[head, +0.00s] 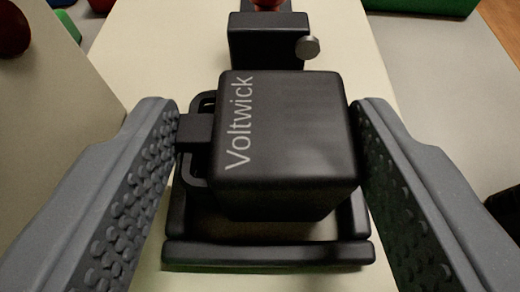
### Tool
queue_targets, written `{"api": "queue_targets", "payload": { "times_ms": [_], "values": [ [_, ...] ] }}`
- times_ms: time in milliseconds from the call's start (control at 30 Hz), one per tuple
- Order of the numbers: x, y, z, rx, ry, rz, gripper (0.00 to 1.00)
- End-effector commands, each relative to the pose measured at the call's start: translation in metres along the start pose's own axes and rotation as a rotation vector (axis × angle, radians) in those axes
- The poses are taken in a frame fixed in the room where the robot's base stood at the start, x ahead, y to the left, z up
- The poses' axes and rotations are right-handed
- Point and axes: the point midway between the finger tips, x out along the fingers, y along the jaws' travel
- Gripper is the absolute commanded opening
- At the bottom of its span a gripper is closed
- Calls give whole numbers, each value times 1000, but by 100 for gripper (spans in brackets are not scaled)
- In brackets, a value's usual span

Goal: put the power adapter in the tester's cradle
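The power adapter (285,140) is a black rounded block with "Voltwick" in pale letters, in the middle of the head view. A small black tab and a loop stick out on its left. My gripper (267,108) has one finger on each side of it. The left finger meets the tab and the right finger meets the block's right side, so it looks shut on the adapter. The tester's cradle (268,254), a black low-railed frame, lies beneath the adapter. The adapter hides most of it, and I cannot tell whether its underside touches the cradle floor.
Behind the adapter stands a black block (262,42) with a silver knob (308,47) and a red part on top. A dark red round object (12,30) is at the far left. Green items lie at the back edges. The pale surface (350,50) right of the black block is clear.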

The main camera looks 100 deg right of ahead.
Motion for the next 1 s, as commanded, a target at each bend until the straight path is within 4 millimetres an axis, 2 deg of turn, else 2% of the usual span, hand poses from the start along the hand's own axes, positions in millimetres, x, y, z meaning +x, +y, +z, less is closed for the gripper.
{"api": "queue_targets", "payload": {
  "times_ms": [33,67,467,667,1000],
  "values": [
    [0,0,0,0,0,0,67],
    [0,0,0,0,0,0,72],
    [-5,0,-2,0,-1,-2,72],
    [-31,0,-2,-2,-2,-3,72],
    [-87,-1,-2,-1,-1,-5,72]
  ]
}}
